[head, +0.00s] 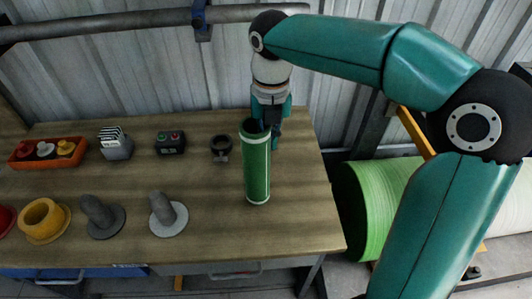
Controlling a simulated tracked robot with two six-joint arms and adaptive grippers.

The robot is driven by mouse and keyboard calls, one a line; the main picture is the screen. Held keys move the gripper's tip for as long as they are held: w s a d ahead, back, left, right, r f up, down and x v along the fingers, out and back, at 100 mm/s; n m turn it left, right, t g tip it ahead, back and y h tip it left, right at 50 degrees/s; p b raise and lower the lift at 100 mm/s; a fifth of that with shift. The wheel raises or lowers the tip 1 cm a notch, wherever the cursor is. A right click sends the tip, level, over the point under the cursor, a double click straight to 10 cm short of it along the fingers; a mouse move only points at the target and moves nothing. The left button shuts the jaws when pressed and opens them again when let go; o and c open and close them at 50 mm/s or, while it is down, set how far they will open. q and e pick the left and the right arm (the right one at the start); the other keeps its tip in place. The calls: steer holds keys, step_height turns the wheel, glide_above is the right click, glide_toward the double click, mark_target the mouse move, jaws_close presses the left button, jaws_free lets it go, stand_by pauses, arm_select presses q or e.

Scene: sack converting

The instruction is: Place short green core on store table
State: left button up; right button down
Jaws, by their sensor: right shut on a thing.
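The short green core (257,168) is an upright green tube with pale bands near its top and bottom. It is at the right part of the wooden store table (215,230). My right gripper (267,122) comes down from above and is shut on the core's top rim. Its fingertips are partly hidden by the core. I cannot tell whether the core's bottom touches the tabletop. My left gripper is not in the head view.
An orange tray (47,163), a card holder (115,147), a button box (170,143) and a dark ring-shaped part (221,148) stand along the back. A yellow flanged part (44,220) and grey pegs (167,214) are at front left. A large green roll (375,205) lies right of the table.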

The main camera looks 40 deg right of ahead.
steer(key=shift+f, duration=2.1)
steer(key=c, duration=1.3)
jaws_free()
steer(key=shift+f, duration=0.1)
steer(key=shift+r, duration=0.2)
step_height(320, 180, up, 12)
steer(key=shift+f+p, duration=0.1)
steer(key=shift+p, duration=0.45)
